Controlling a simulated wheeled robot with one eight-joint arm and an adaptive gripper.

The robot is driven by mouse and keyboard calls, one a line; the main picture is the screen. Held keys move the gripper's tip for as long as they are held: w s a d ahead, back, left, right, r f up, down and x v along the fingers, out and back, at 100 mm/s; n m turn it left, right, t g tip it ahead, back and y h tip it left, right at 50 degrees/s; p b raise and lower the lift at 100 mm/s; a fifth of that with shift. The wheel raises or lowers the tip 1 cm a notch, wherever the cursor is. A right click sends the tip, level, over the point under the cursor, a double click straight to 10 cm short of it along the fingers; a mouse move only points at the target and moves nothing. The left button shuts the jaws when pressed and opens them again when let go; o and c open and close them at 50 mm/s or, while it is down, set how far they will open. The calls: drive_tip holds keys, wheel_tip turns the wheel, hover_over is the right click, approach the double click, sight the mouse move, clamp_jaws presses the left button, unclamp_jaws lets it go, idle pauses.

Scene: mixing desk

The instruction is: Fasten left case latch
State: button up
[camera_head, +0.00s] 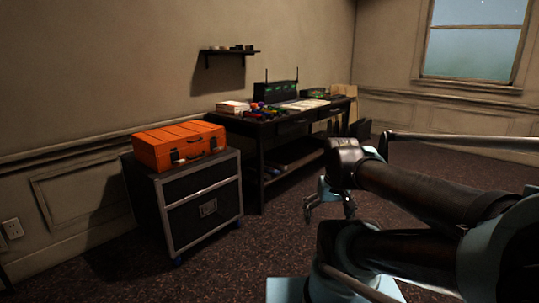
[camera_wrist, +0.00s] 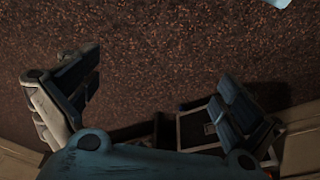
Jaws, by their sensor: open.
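An orange case (camera_head: 180,147) sits on top of a black, metal-edged cabinet (camera_head: 202,205) at the left, and its lid looks closed. A dark fitting at the left of its front, seemingly the left latch (camera_head: 175,156), shows small, and I cannot tell its position. Another dark fitting (camera_head: 214,144) shows at the right of the front. My gripper (camera_head: 329,212) hangs over the floor, well to the right of the cabinet and apart from the case.
A black desk (camera_head: 275,130) with mixing gear and several small coloured things stands along the wall behind the cabinet. A small shelf (camera_head: 228,52) hangs above. Open carpet (camera_head: 240,270) lies between the cabinet and my arm. A power outlet (camera_head: 12,228) is at the far left.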

drive_tip(key=shift+s+d+f, duration=0.15)
drive_tip(key=shift+s+f, duration=0.05)
drive_tip(key=shift+s, duration=0.2)
drive_tip(key=shift+s+d+f, duration=0.15)
drive_tip(key=shift+s+f, duration=0.05)
drive_tip(key=shift+s, duration=0.2)
